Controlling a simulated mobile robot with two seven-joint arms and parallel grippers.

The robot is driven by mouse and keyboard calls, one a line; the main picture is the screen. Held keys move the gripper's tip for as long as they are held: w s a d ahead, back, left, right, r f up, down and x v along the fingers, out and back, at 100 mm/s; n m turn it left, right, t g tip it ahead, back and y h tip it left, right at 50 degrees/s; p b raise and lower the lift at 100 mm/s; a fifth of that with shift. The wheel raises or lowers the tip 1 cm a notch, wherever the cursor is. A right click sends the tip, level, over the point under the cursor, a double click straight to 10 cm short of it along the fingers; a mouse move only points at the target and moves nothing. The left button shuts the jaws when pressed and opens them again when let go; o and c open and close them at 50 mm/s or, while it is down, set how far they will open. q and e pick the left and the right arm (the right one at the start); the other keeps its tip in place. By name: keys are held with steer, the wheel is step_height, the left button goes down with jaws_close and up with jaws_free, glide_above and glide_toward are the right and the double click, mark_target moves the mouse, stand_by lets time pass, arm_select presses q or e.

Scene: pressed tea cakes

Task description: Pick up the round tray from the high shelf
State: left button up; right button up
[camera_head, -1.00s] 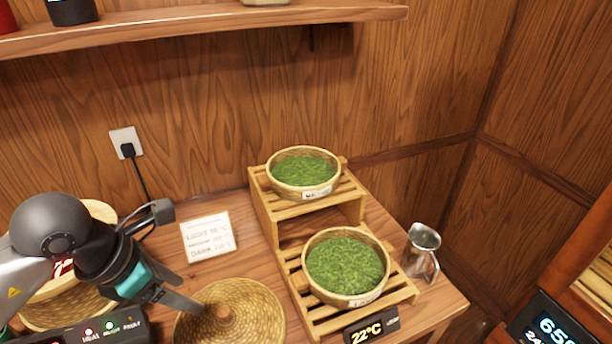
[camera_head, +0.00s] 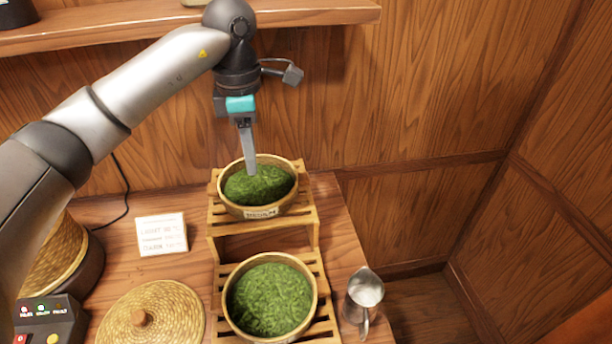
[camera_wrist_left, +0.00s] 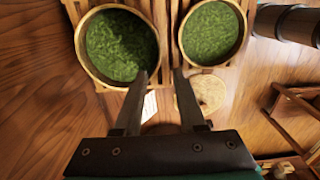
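The round tray (camera_head: 249,212) on the upper tier of the slatted wooden stand (camera_head: 217,228) is a bamboo-rimmed basket of green leaves with a white label in front. In the left wrist view the larger, nearer tray (camera_wrist_left: 95,68) at left looks like this one. My left gripper (camera_head: 251,172) points down over it, its tip overlapping the leaves in the head view. In the left wrist view the gripper (camera_wrist_left: 163,82) is open, its fingers apart with nothing between them; the left finger is near the tray's rim. I cannot tell if it touches. My right gripper is not in view.
A second tray of leaves (camera_head: 228,318) sits on the lower tier. A metal pitcher (camera_head: 364,297) stands at right. A woven lid (camera_head: 178,315), a card (camera_head: 162,235) and a control box (camera_head: 45,318) are at left. A wall shelf (camera_head: 120,30) runs above.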

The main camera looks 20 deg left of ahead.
arm_select(q)
glide_above(260, 207)
step_height(260, 207, down, 8)
steer(key=shift+a+f, duration=0.1)
steer(key=shift+f, duration=0.85)
step_height(260, 207, down, 5)
steer(key=shift+r+p, duration=0.15)
steer(key=shift+p, duration=0.25)
jaws_close()
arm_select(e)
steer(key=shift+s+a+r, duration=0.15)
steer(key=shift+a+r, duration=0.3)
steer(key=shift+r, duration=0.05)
arm_select(q)
steer(key=shift+w, duration=0.1)
